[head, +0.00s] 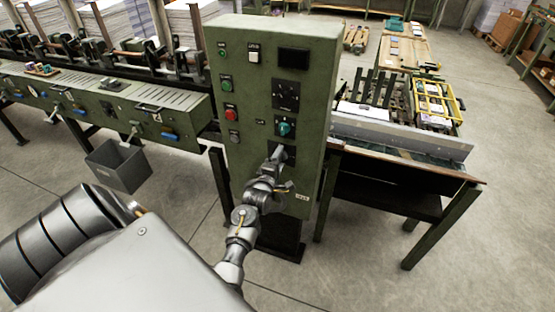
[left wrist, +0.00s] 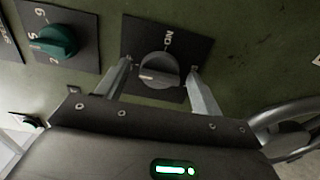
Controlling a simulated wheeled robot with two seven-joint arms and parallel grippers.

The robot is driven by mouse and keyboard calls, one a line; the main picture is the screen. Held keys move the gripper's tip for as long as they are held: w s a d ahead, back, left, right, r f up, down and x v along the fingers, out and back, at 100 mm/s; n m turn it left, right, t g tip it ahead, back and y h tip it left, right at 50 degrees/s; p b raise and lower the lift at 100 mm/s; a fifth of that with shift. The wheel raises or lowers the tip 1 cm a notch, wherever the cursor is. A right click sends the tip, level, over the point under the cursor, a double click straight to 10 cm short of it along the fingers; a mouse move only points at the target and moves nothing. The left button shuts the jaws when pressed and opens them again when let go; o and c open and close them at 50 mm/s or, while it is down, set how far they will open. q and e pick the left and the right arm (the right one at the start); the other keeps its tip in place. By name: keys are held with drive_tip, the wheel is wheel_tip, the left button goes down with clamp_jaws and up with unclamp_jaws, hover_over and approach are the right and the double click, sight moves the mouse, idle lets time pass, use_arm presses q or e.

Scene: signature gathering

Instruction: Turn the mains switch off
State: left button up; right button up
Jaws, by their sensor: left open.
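The mains switch is a dark grey rotary knob (left wrist: 158,70) on a black plate marked "ON" in the left wrist view. A pale mark on the knob faces left in that view, away from the "ON" lettering. In the head view its plate (head: 291,152) is low on the green control cabinet (head: 310,190), mostly hidden by my gripper. My left gripper (head: 277,160) is at the cabinet front, open, with one finger on each side of the knob in the left wrist view. I cannot tell whether the fingers touch it. My right gripper is not in view.
A teal numbered dial (head: 285,127) is just above the switch. Red (head: 230,114) and green (head: 227,85) buttons sit at the cabinet's left. A bench (head: 400,180) stands at right; open floor lies in front.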

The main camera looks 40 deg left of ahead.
use_arm(q)
drive_tip(key=b+v, duration=0.1)
drive_tip(key=v, duration=0.9)
drive_tip(key=shift+s+d+b, duration=0.2)
drive_tip(key=shift+s+b, duration=0.15)
drive_tip(key=shift+b, duration=0.05)
